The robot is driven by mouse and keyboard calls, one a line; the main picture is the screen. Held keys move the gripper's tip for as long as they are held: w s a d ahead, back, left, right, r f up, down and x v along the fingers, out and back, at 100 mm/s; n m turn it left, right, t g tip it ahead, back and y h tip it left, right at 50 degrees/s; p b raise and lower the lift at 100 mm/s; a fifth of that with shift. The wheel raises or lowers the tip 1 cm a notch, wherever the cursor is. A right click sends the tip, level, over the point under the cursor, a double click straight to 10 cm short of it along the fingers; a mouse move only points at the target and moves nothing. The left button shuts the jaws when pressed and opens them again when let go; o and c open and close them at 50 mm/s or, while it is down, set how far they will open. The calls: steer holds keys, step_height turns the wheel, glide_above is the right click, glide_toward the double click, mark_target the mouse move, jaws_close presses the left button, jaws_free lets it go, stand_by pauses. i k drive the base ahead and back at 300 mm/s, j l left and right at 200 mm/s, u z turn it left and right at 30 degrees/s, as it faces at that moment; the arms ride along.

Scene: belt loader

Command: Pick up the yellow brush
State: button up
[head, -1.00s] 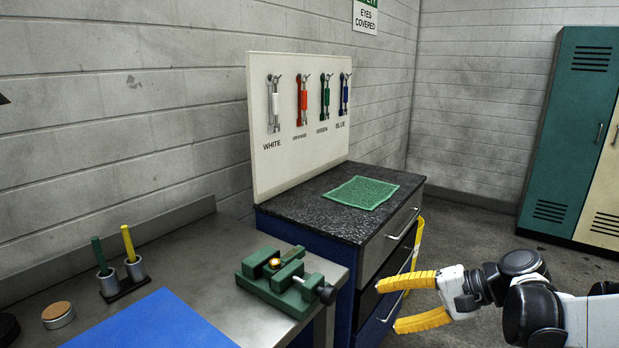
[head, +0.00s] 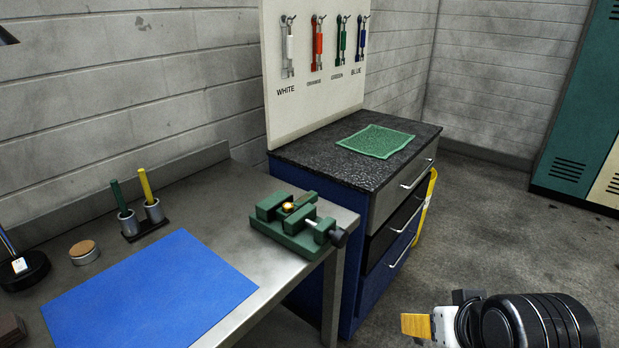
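The yellow brush (head: 145,184) stands nearly upright in the right one of two small grey metal cups on the bench at left. Only its yellow handle shows; its lower end is hidden in the cup (head: 154,211). A green-handled brush (head: 119,196) stands in the left cup. My gripper (head: 415,326) is at the bottom right, over the floor and far from the brush. I see only a short yellow part of its fingers, so whether it is open or shut does not show. Nothing is seen in it.
A blue mat (head: 150,290) lies on the metal bench in front of the cups. A green vise (head: 290,228) stands at the bench's right end. A round lidded tin (head: 84,252) and a lamp base (head: 22,270) are at left. A drawer cabinet (head: 395,209) stands beyond.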

mark_target(143, 178)
steer(key=u, duration=1.45)
